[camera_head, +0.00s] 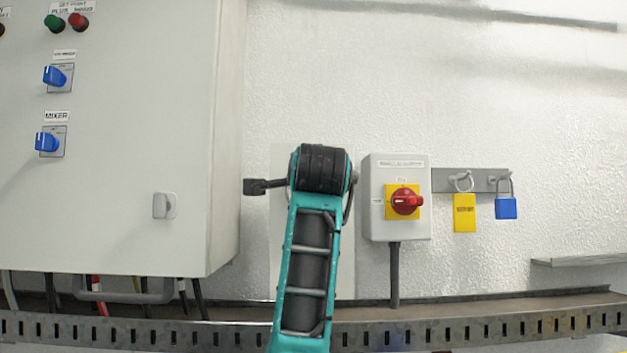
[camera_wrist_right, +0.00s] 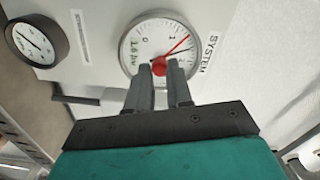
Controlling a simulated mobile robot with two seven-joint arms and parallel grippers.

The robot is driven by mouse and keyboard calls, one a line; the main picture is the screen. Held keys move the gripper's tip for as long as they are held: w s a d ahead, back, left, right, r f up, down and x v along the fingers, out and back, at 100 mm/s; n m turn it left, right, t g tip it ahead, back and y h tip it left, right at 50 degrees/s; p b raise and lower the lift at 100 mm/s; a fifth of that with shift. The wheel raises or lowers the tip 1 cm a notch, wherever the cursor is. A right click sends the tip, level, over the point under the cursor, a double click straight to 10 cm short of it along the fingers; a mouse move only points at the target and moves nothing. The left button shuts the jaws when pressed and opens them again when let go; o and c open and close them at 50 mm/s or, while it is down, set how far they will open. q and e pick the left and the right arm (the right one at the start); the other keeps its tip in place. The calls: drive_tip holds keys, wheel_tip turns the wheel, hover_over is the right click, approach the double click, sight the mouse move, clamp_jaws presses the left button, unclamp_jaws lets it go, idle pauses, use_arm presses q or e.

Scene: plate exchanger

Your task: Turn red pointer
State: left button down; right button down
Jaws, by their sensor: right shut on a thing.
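The gauge (camera_wrist_right: 140,35) is round with a white face and a grey rim, and shows in the right wrist view. Its red pointer (camera_wrist_right: 174,49) runs from a red hub (camera_wrist_right: 159,67) toward the upper right of the picture. A thin black needle also shows on the dial. My right gripper (camera_wrist_right: 166,68) is at the gauge face, with its two grey fingers shut on the red pointer's hub. In the head view my teal and black arm hides the gauge and the fingers. My left gripper is in neither view.
A second gauge (camera_wrist_right: 36,42) with a black rim is at the wrist view's left. In the head view, a grey cabinet (camera_head: 110,210) stands left, and a switch box (camera_head: 385,170) with a red handle (camera_head: 406,201) is right of my arm. A blue padlock (camera_head: 506,208) hangs further right.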

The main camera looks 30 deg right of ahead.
drive_tip(key=m+p, duration=0.2)
drive_tip(key=m, duration=0.2)
drive_tip(key=shift+m, duration=0.4)
drive_tip(key=shift+f, duration=0.1)
drive_tip(key=c, duration=1)
unclamp_jaws()
drive_tip(key=b+v, duration=0.2)
drive_tip(key=v, duration=1.1)
drive_tip(key=shift+d, duration=0.1)
